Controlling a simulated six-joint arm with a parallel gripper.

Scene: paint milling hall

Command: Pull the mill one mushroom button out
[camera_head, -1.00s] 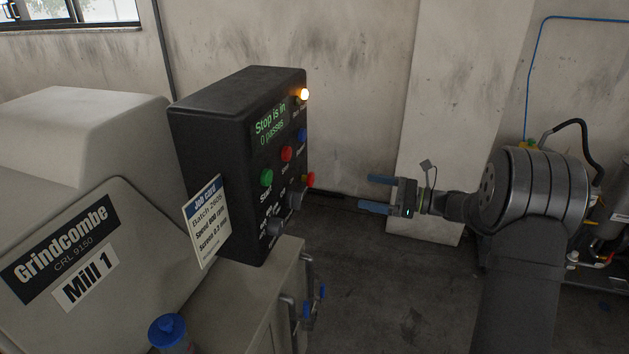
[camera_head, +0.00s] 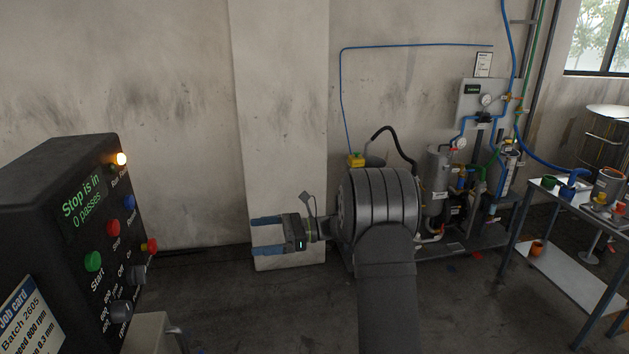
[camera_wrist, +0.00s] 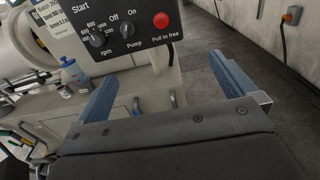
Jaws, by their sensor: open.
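The mill one control box (camera_head: 60,215) stands at the left in the head view. Its display reads "Stop is in" and "0 passes", and an amber lamp (camera_head: 121,158) is lit. The red mushroom button (camera_head: 150,246) sticks out at the box's right edge. In the wrist view the red button (camera_wrist: 161,20) sits above the label "Pull to free", beyond the fingers. My gripper (camera_head: 266,236) is open and empty, to the right of the box and apart from it. Its two blue fingers (camera_wrist: 168,82) point toward the panel.
The panel also has a green Start button (camera_head: 93,261), a red Stop button (camera_head: 113,228), a blue button (camera_head: 128,202) and dark knobs (camera_head: 122,309). A job card (camera_head: 28,318) hangs on the box. A cart (camera_head: 600,215) with cups stands at the right. Open floor lies between.

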